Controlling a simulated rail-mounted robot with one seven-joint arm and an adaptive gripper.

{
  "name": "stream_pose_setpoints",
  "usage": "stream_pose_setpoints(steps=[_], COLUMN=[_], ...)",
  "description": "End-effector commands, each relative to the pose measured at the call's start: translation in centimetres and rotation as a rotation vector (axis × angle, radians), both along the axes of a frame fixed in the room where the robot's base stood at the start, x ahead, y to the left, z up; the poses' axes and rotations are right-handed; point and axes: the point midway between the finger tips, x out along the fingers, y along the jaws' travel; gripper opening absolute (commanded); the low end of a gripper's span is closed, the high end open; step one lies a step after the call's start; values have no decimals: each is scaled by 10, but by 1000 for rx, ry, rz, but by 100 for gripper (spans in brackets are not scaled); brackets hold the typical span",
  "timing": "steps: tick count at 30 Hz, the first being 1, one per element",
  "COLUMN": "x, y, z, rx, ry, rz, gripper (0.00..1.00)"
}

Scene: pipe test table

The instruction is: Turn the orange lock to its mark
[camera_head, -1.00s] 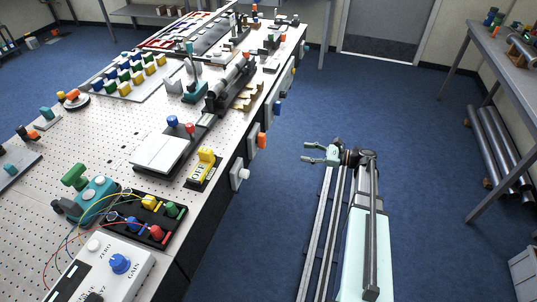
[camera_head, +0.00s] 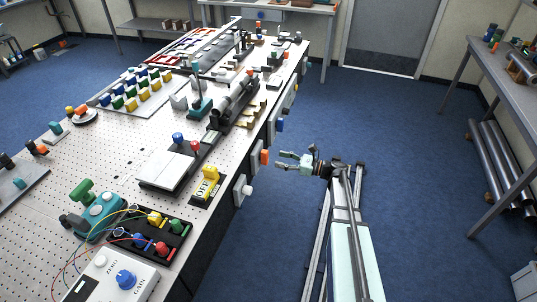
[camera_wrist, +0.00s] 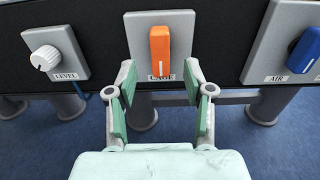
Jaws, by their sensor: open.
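The orange lock (camera_wrist: 160,50) is an upright handle on a grey plate labelled CAGE (camera_wrist: 184,24), on the side of the table in the wrist view. A pale line shows on the handle's face. It also shows as a small orange piece on the table's side in the head view (camera_head: 264,157). My gripper (camera_wrist: 160,85) is open and empty, with its two green-padded fingers below and to either side of the handle, apart from it. In the head view my gripper (camera_head: 283,161) points left at the orange lock. I cannot make out the mark.
A white knob on a LEVEL plate (camera_wrist: 45,58) is left of the lock, and a blue handle on an AIR plate (camera_wrist: 305,50) is right. Table legs stand below. The blue floor (camera_head: 400,150) beside the table is clear.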

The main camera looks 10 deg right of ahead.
Motion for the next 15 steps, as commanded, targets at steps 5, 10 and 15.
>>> stream_pose_setpoints(steps=[5,10,15], x=[17,27,31], y=[28,45,52], z=[2,1,0], rx=[-1,-1,-1], ry=[1,-1,0], rz=[2,0,0], gripper=[52,52,52])
